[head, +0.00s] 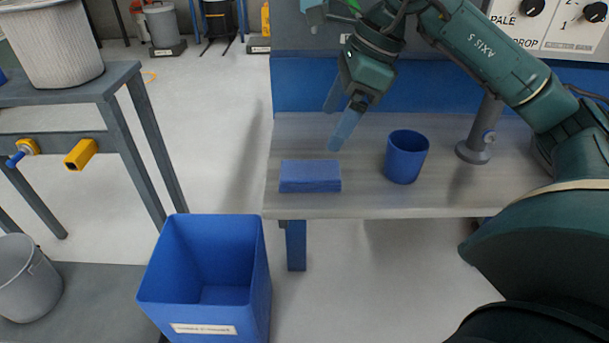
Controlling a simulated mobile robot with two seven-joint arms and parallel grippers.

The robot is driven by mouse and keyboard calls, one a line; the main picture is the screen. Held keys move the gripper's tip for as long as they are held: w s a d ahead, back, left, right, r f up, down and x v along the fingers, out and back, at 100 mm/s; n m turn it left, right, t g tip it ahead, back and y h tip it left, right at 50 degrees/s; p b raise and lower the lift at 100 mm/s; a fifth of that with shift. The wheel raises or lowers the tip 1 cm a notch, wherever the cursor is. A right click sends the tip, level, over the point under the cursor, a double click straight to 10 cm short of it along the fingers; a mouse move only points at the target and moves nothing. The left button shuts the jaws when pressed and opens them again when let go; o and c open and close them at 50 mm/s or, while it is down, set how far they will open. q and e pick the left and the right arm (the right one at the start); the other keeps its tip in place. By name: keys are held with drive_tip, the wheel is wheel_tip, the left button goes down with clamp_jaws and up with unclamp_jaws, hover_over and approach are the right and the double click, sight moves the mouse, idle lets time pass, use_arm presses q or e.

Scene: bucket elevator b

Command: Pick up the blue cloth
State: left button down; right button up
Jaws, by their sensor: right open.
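The blue cloth (310,176) lies as a neat folded rectangle near the front left edge of the grey bench (360,205). My right gripper (333,128) reaches in from the upper right, above the bench. Its two bluish fingers are apart, with nothing seen between them. The fingertips point down, just behind and above the right end of the cloth, and appear clear of it. My left gripper is not in view.
A blue cup (406,157) stands right of the cloth. A grey post (477,143) rises farther right. A control panel (550,20) is behind. An open blue bin (213,325) stands on the floor below left. Another table (70,90) holds a pale bucket (55,45).

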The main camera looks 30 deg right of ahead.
drive_tip(key=b, duration=0.1)
hover_over(309, 169)
drive_tip(key=s+d, duration=0.1)
wheel_tip(309, 169, down, 6)
drive_tip(key=shift+s+d+r, duration=0.15)
drive_tip(key=shift+r, duration=0.05)
drive_tip(key=x, duration=0.3)
drive_tip(key=b+x, duration=0.1)
drive_tip(key=x, duration=0.1)
drive_tip(key=shift+d, duration=0.3)
drive_tip(key=shift+f, duration=0.15)
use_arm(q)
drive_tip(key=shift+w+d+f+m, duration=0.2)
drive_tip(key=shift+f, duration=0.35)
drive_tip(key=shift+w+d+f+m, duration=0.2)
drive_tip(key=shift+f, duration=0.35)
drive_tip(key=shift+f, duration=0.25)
use_arm(e)
drive_tip(key=shift+f, duration=0.2)
drive_tip(key=shift+c, duration=0.4)
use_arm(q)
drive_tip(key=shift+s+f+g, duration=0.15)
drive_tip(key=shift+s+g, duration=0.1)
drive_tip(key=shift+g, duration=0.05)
use_arm(e)
drive_tip(key=c, duration=1)
